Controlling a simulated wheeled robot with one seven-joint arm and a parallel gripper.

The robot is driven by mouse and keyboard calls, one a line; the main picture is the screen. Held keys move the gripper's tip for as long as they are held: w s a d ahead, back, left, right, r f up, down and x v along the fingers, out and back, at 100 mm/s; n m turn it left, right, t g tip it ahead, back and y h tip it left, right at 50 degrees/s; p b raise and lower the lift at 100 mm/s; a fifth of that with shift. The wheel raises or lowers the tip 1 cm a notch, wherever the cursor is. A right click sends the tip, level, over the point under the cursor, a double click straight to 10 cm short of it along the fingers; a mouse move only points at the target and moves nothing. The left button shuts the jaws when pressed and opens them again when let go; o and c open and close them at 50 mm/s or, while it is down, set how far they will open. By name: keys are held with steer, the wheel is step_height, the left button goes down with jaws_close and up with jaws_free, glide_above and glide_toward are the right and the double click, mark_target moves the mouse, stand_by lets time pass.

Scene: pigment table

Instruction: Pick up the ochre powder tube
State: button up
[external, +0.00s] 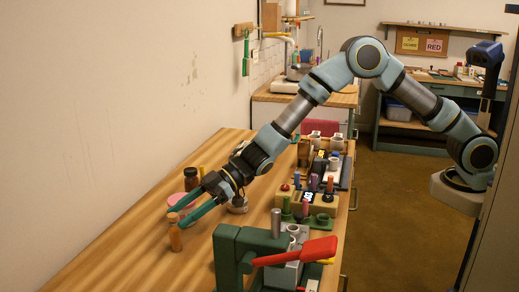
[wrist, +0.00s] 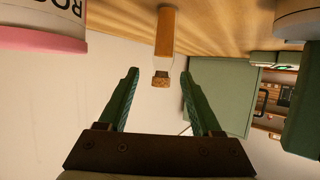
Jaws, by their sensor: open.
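An ochre-orange tube with a cork (external: 175,238) stands upright on the table at the left in the external view. In the wrist view, which is upside down, the ochre tube (wrist: 167,32) shows its cork pointing down the picture, between the lines of the two fingers and beyond their tips. My gripper (external: 175,218) is open, its green fingers reaching down and left close to the tube's top in the external view. In the wrist view my gripper (wrist: 160,72) has nothing between its fingers. Whether a finger touches the tube I cannot tell.
A pink-banded jar (wrist: 45,42) stands close beside the tube; in the external view it (external: 174,201) is partly behind the fingers. A dark jar (external: 191,180) and another tube (external: 202,172) stand behind. A green press with a red lever (external: 295,252) stands front right.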

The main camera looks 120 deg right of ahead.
mark_target(171, 223)
steer(key=shift+p+x, duration=1.2)
steer(key=shift+x, duration=2.05)
steer(key=shift+s+a, duration=0.1)
steer(key=shift+c, duration=0.4)
jaws_close()
